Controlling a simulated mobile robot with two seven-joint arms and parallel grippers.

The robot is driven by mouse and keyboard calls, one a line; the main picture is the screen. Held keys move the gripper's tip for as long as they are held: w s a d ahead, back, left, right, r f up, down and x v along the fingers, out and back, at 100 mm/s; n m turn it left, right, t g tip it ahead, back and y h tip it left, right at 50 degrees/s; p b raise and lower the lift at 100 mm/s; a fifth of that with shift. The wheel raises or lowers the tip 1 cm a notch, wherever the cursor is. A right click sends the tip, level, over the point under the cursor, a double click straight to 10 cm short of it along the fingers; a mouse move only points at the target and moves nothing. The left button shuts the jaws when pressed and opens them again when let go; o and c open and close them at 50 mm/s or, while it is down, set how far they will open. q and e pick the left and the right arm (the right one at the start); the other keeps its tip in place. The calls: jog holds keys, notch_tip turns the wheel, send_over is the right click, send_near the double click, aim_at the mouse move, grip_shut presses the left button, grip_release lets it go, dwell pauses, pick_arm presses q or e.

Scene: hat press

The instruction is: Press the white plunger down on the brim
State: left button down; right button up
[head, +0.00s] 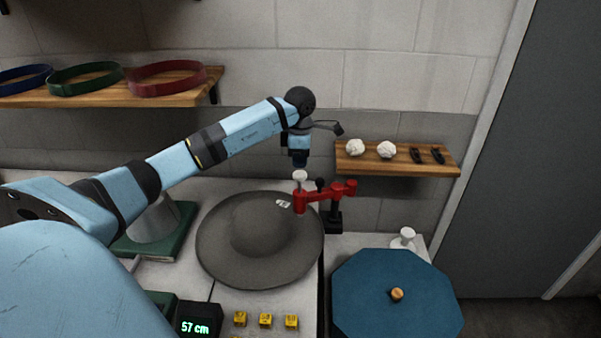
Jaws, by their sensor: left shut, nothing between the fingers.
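The grey felt hat (262,238) lies on the white table, its wide brim spread around a domed crown. A red clamp arm (326,193) on a black post reaches over the back right part of the brim. The white plunger (300,176) stands up at the clamp's left end, above the brim. My left gripper (299,164) points down just above the plunger. It is shut with nothing held; its fingers are small and dark here, and I cannot tell whether they touch the plunger. My right gripper is not in view.
A blue octagonal lid (395,302) with a wooden knob and a white knobbed piece (403,238) are at the right. Wall shelves hold hat bands (166,78) and white lumps (355,147).

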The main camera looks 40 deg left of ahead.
aim_at(300, 173)
pick_arm(q)
jog(key=shift+f, duration=0.25)
jog(key=shift+f+b, duration=1.95)
jog(key=shift+f, duration=0.85)
jog(key=shift+s+d+f, duration=0.1)
jog(key=shift+f, duration=0.15)
notch_tip(300, 173, up, 2)
jog(key=shift+p, duration=0.5)
jog(key=shift+r+p, duration=1.3)
jog(key=shift+r, duration=1.2)
jog(key=shift+r+p, duration=0.9)
jog(key=shift+r, duration=1.3)
